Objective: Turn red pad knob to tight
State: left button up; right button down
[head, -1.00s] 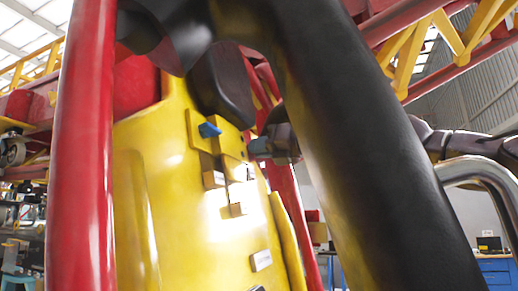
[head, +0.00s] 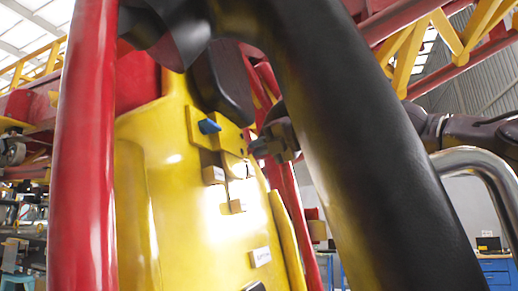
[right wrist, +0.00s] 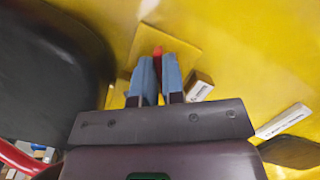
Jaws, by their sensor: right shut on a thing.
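The red pad knob (right wrist: 157,51) shows as a small red tip between the blue-grey fingers of my right gripper (right wrist: 158,66) in the right wrist view. The fingers are shut on it, in front of a yellow plate (right wrist: 178,42). In the head view my right gripper (head: 257,147) reaches in from the right, behind a thick black bar, to the right edge of the yellow panel. The red knob is hidden there, and its setting cannot be read. My left gripper is not in view.
A thick black bar (head: 350,130) and a red post (head: 82,150) stand close in front. A black pad (head: 222,80) hangs above the panel. Label blocks (head: 213,174) and a white label (head: 260,257) are on the yellow body (head: 185,230). A metal tube (head: 485,165) curves at right.

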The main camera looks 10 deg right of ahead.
jog(key=shift+f+m+g+h+b, duration=0.1)
jog(key=shift+m+g+h+b, duration=0.2)
jog(key=shift+m, duration=1.4)
jog(key=shift+f+m+g+h+b, duration=0.1)
jog(key=shift+m+h+b, duration=0.25)
jog(key=shift+m, duration=1.35)
jog(key=c, duration=1.2)
grip_release()
